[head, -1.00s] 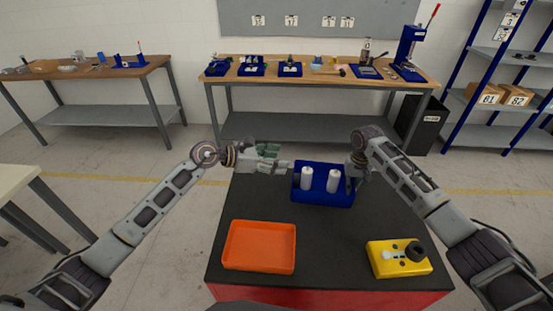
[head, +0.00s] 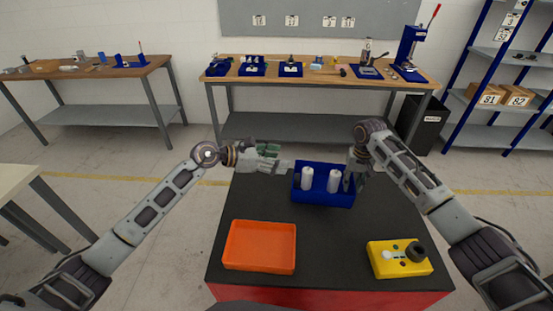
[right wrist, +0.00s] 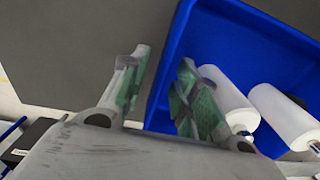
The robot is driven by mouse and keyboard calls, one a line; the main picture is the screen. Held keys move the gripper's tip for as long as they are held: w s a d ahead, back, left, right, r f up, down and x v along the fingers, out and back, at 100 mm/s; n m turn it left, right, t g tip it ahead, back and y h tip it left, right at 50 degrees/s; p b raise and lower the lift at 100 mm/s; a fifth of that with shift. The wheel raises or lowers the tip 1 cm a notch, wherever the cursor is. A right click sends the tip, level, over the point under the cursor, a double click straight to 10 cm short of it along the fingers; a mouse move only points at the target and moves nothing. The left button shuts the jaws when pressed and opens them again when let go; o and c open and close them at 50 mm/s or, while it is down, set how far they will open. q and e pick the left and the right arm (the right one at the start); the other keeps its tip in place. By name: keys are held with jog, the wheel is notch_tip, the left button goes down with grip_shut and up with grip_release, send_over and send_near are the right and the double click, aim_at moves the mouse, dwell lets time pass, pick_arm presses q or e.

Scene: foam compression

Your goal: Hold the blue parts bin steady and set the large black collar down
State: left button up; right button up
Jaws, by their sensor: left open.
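The blue parts bin (head: 322,198) stands on the black tabletop with two white cylinders (head: 307,178) in it. My left gripper (head: 284,164) is open and empty, just off the bin's left back corner. My right gripper (head: 354,182) is at the bin's right wall. In the right wrist view its fingers (right wrist: 160,82) stand apart, one inside the bin (right wrist: 181,40) and one outside, with the wall between them. A black ring (head: 416,251), likely the large black collar, sits on the yellow block (head: 398,262) at the front right.
An empty orange tray (head: 259,246) lies at the front left of the black tabletop (head: 330,240). The tabletop between tray and yellow block is clear. A workbench (head: 320,83) with blue fixtures stands beyond, and a blue-framed shelf (head: 500,95) is at the right.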

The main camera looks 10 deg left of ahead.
notch_tip(320, 180, up, 10)
jog(key=shift+f, duration=0.25)
dwell(0.8)
